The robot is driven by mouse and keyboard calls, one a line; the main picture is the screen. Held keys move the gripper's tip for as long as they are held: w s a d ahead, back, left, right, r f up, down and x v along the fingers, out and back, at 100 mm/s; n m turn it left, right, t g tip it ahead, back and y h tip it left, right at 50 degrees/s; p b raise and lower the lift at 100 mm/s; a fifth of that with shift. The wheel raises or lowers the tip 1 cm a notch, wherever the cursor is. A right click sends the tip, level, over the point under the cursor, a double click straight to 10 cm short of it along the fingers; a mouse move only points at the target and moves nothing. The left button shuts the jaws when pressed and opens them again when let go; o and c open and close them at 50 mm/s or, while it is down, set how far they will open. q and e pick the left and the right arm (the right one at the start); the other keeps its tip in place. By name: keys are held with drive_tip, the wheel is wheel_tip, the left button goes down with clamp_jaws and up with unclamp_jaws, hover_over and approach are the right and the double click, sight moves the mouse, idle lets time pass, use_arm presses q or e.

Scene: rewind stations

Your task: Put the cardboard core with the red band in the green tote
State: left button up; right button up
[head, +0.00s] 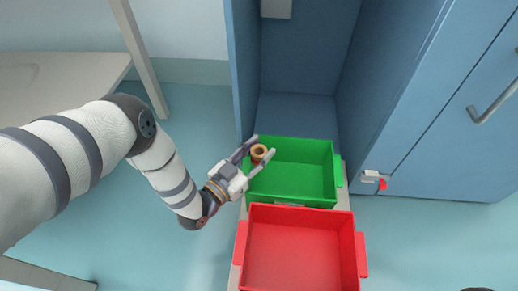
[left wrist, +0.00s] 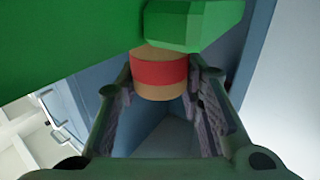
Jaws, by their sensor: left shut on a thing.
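In the left wrist view the tote's green wall and handle (left wrist: 185,25) hide the core's upper part. I cannot tell how high the core is above the rim. My right gripper is not in view.
A red tote (head: 304,210) stands in front of the green one, open and empty. Blue cabinet walls (head: 243,70) rise behind and beside the green tote. A blue cabinet (head: 440,125) with a metal handle stands at the right. A pale table (head: 60,80) is at the far left.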

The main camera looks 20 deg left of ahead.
use_arm(q)
drive_tip(key=shift+f, duration=0.2)
drive_tip(key=o, duration=0.9)
drive_tip(key=shift+r, duration=0.15)
drive_tip(key=r+p+v, duration=0.1)
drive_tip(key=p+v, duration=0.4)
drive_tip(key=v, duration=0.7)
